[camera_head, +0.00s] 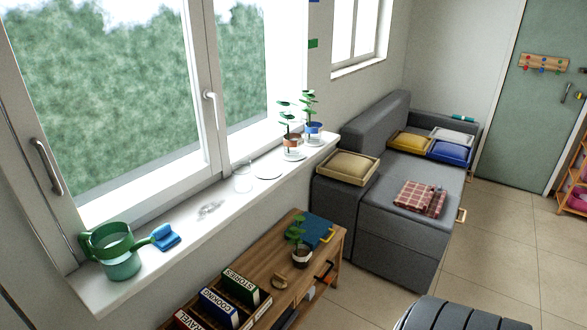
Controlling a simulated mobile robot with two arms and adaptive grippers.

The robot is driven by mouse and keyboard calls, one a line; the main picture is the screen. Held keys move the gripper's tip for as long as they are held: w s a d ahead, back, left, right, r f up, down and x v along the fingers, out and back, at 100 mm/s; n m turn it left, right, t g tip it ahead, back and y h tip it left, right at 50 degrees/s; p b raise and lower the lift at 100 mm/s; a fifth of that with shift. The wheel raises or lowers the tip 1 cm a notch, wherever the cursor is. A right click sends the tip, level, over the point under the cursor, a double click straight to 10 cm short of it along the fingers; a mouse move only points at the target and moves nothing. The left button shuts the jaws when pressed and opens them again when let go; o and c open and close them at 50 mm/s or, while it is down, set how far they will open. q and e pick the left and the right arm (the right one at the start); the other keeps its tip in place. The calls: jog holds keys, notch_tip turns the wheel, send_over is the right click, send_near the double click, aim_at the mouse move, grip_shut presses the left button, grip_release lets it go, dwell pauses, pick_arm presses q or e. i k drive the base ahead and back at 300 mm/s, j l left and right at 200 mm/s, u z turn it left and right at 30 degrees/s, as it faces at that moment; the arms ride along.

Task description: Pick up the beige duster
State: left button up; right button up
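I cannot make out a beige duster anywhere in the head view. The only clearly beige soft thing is a cushion (350,166) in a wooden tray on the near end of the grey sofa. Neither of my grippers is in view.
The sill also holds a glass jar (242,178), a white saucer (267,171) and two potted plants. A wooden cabinet (262,272) below carries labelled boxes, a plant and a blue case (316,231). The grey sofa (390,225) holds cushions and checked cloths (419,197). Tiled floor (500,255) is open at right.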

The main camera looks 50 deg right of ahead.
aim_at(280, 281)
jog(key=z, duration=1.5)
